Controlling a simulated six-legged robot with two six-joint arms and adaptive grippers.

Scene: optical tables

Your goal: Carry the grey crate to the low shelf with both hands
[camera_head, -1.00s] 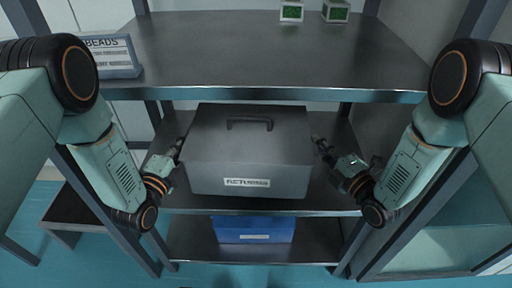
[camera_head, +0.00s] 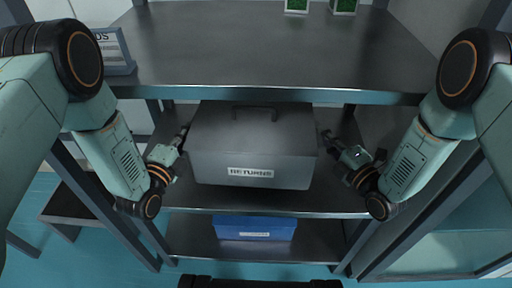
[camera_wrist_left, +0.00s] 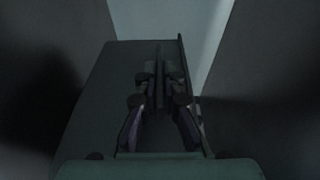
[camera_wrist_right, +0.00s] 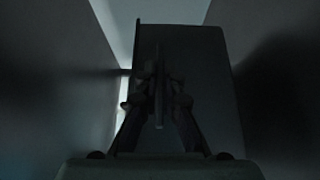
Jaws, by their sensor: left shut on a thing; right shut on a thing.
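The grey crate (camera_head: 250,150) has a dark lid handle and a "RETURNS" label on its front. It is level between the top board and the middle shelf (camera_head: 335,200) of the rack. My left gripper (camera_head: 184,135) is shut at the crate's left side, and my right gripper (camera_head: 327,137) is shut at its right side. I cannot tell whether the crate's underside touches the middle shelf.
A blue box (camera_head: 255,228) stands on the bottom shelf (camera_head: 320,245). The top board's front edge (camera_head: 270,97) is close above the crate's back. A sign (camera_head: 115,52) and two green-topped blocks (camera_head: 297,5) stand on top.

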